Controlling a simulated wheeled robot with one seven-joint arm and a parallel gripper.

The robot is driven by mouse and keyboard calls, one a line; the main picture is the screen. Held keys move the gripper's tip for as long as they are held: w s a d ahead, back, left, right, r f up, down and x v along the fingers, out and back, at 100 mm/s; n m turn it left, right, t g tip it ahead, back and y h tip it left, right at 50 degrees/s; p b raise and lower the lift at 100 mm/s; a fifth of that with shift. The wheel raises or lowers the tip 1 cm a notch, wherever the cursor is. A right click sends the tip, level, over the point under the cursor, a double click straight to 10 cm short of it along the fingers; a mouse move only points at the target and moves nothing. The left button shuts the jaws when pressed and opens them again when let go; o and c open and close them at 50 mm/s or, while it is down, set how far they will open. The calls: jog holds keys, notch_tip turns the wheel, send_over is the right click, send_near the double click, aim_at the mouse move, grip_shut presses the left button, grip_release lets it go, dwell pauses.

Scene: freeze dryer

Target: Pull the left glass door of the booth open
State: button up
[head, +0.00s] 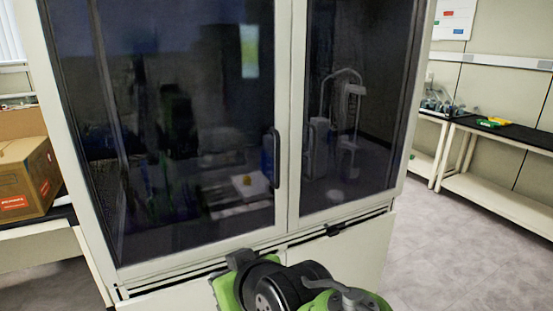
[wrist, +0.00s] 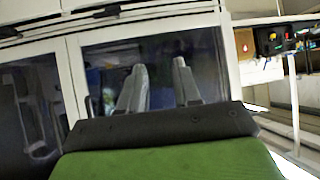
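The booth (head: 292,110) is a white-framed cabinet with two dark glass doors. The left glass door (head: 180,60) is closed, flush in its frame. Its dark vertical handle (head: 276,158) is on its right edge, beside the centre post.
A cardboard box (head: 28,175) is on a table at the left, close to the booth's side. Benches (head: 510,135) with small items stand along the right wall. The grey floor (head: 445,260) at the right is clear. Lab equipment shows dimly behind the glass.

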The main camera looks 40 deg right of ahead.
jog(key=w+d+r+m+t+h+b, duration=0.1)
jog(key=w+d+r+m+t+h, duration=0.2)
jog(key=d, duration=0.5)
jog(key=m+t+h, duration=0.1)
jog(key=t+h, duration=0.1)
jog(key=h, duration=0.2)
send_near(278, 156)
jog(key=p+x, duration=0.1)
jog(key=x, duration=0.9)
jog(key=shift+w+d+r+p, duration=0.1)
jog(key=shift+w+d+p, duration=0.15)
jog(key=shift+w+p, duration=0.05)
grip_shut()
